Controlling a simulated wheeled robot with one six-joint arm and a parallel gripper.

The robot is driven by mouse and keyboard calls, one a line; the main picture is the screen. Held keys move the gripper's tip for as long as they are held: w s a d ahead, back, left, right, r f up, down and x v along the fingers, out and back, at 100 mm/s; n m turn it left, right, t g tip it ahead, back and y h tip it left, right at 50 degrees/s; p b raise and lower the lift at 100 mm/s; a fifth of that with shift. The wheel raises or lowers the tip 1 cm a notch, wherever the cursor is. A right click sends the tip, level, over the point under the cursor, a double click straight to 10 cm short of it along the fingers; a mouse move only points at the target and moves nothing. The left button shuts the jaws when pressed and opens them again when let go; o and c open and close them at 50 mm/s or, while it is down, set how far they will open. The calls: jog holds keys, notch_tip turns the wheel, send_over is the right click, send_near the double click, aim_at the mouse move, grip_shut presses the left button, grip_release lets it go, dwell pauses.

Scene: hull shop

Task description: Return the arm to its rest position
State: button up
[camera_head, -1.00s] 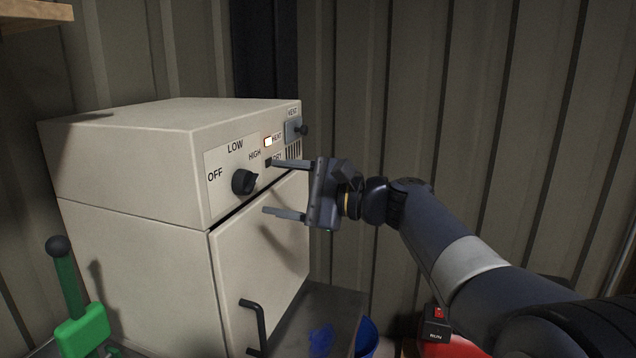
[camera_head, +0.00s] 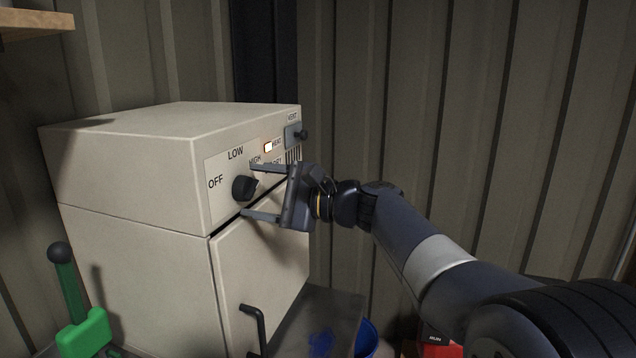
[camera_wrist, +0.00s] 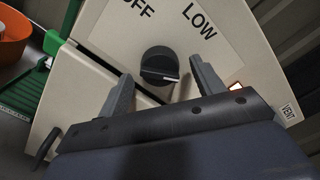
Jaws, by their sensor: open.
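My gripper (camera_head: 251,190) is open and empty in front of the beige oven's control panel, its fingers pointing left toward the black dial (camera_head: 244,187). In the wrist view the dial (camera_wrist: 159,65) shows beyond and between the two open fingertips (camera_wrist: 160,80). I cannot tell whether the fingers touch it. OFF, LOW and HIGH labels surround the dial. My arm is stretched out from the lower right. A lit orange-framed lamp (camera_head: 268,147) shows on the panel of the oven (camera_head: 110,160).
The oven door has a black handle (camera_head: 256,325). A green lever tool (camera_head: 70,300) stands at the lower left. A vent knob (camera_head: 301,134) sits at the panel's right. A blue container (camera_head: 367,338) is below. An orange bowl (camera_wrist: 14,35) shows in the wrist view.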

jog(key=b+v, duration=0.2)
jog(key=v, duration=0.9)
jog(key=p+x, duration=0.2)
jog(key=x, duration=1)
jog(key=shift+r+p, duration=0.1)
jog(key=shift+p, duration=0.25)
jog(key=n+b, duration=0.6)
jog(key=n, duration=1.1)
jog(key=shift+d+n, duration=0.1)
jog(key=shift+n, duration=0.3)
jog(key=shift+n+p, duration=0.9)
jog(key=shift+n, duration=1.8)
